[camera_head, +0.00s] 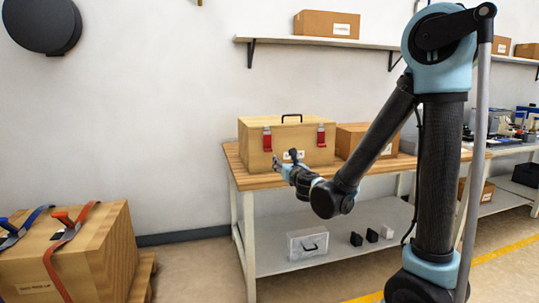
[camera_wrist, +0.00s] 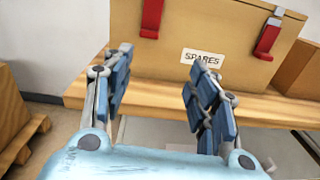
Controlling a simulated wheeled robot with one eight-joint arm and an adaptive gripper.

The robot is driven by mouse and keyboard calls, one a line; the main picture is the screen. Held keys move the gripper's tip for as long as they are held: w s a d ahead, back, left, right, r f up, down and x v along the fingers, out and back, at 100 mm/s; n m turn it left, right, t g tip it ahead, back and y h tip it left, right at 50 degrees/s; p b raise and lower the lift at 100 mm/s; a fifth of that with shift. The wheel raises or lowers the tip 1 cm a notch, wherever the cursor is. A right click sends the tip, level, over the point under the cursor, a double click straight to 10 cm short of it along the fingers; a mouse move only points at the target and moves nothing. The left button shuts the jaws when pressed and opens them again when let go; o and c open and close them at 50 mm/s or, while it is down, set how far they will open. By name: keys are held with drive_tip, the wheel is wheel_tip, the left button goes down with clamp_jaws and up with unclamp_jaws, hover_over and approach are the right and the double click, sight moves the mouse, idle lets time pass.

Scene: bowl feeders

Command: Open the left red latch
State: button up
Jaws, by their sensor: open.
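A wooden box (camera_head: 297,150) with a black top handle and a "SPARES" label stands on the wooden table. Its left red latch (camera_head: 267,140) hangs down the front; it also shows in the wrist view (camera_wrist: 151,18) at the top. The right red latch (camera_head: 320,136) is on the same face, and in the wrist view (camera_wrist: 267,40) it is at the upper right. My gripper (camera_head: 286,161) is in front of the box, low and near the left latch. In the wrist view its two blue-padded fingers (camera_wrist: 157,95) are apart with nothing between them, below the left latch.
The table top (camera_head: 240,176) has a bare strip in front of the box. A cardboard box (camera_head: 357,141) stands to the right of it. A lower shelf (camera_head: 270,259) holds a clear bin and small black blocks. A strapped crate (camera_head: 100,260) stands at the left.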

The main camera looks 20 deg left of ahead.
sight(269, 151)
drive_tip(key=shift+n+y, duration=0.4)
drive_tip(key=shift+n, duration=0.2)
drive_tip(key=x, duration=1.1)
drive_tip(key=a+x, duration=0.1)
drive_tip(key=x, duration=0.5)
drive_tip(key=shift+s+a+f, duration=0.1)
drive_tip(key=shift+a+f, duration=0.05)
drive_tip(key=shift+a, duration=0.15)
clamp_jaws()
drive_tip(key=shift+a, duration=0.15)
